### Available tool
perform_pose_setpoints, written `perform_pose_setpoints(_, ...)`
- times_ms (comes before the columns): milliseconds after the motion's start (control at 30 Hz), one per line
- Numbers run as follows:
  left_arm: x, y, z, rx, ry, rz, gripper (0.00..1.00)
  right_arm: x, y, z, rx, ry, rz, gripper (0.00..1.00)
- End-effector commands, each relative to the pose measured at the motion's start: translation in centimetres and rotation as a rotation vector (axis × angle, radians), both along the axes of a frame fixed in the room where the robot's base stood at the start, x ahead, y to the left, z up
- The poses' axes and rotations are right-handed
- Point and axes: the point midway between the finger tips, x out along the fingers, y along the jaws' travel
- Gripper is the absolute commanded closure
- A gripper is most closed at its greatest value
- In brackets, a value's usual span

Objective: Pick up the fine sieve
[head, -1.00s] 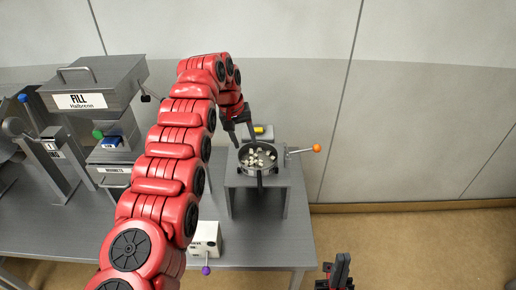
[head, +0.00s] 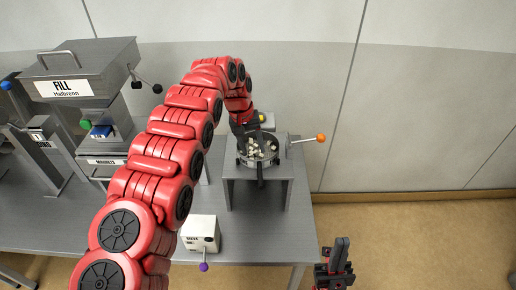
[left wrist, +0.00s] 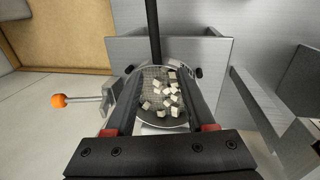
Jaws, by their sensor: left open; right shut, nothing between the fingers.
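The fine sieve (head: 258,158) is a round metal pan with a mesh floor, holding several pale cubes. It sits on a grey metal stand, its dark handle pointing toward the front. It also shows in the left wrist view (left wrist: 153,82), with the handle running to the top. My left gripper (head: 243,140) is at the sieve's back left rim in the head view. In the left wrist view its open fingers (left wrist: 162,78) lie on either side of the mesh; contact cannot be told. My right gripper (head: 339,250) is shut and empty, low in the head view, away from the table.
A lever with an orange knob (head: 321,138) sticks out right of the stand (head: 284,171). A white box (head: 200,231) with a purple knob stands at the table's front. The FILL machine (head: 88,79) stands at the left.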

Motion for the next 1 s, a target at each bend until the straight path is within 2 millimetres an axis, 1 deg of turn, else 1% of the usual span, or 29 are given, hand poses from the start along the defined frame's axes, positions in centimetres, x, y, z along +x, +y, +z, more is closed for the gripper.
perform_pose_setpoints(33, -0.1, -0.1, -0.4, 0.0, 0.003, 0.0, 0.45, 0.0, 0.0, 0.5, 0.0, 0.0, 0.0, 1.0)
perform_pose_setpoints(100, -0.1, -0.2, -1.0, 0.0, 0.003, 0.0, 0.45, 0.0, 0.0, 0.6, 0.0, 0.0, 0.0, 1.0)
perform_pose_setpoints(267, -0.2, -0.4, -1.6, 0.001, 0.005, 0.0, 0.45, 0.0, 0.0, 1.3, 0.0, 0.0, 0.0, 1.0)
perform_pose_setpoints(367, -0.5, -0.9, -2.5, 0.001, 0.005, 0.001, 0.45, 0.0, 0.0, 2.6, 0.0, 0.0, 0.0, 1.0)
perform_pose_setpoints(433, -0.7, -1.3, -3.5, 0.002, 0.008, 0.0, 0.45, 0.0, 0.0, 3.7, 0.0, 0.0, 0.0, 1.0)
perform_pose_setpoints(500, -0.6, -1.6, -4.8, 0.0, 0.005, -0.001, 0.45, 0.0, 0.0, 3.6, 0.0, 0.0, 0.0, 1.0)
perform_pose_setpoints(633, -0.6, -1.8, -6.0, -0.001, 0.005, 0.0, 0.45, 0.0, 0.0, 3.9, 0.0, 0.0, 0.0, 1.0)
perform_pose_setpoints(700, -0.6, -1.8, -6.3, -0.001, 0.003, 0.0, 0.45, 0.0, 0.0, 4.0, 0.0, 0.0, 0.0, 1.0)
perform_pose_setpoints(900, -0.5, -1.8, -6.3, 0.0, 0.001, 0.001, 0.45, 0.0, 0.0, 3.9, 0.0, 0.0, 0.0, 1.0)
perform_pose_setpoints(967, -0.5, -1.8, -6.3, 0.0, 0.001, 0.001, 0.56, 0.0, 0.0, 3.9, 0.0, 0.0, 0.0, 1.0)
perform_pose_setpoints(1000, -0.5, -1.8, -6.3, 0.0, 0.001, 0.001, 0.64, 0.0, 0.0, 3.9, 0.0, 0.0, 0.0, 1.0)
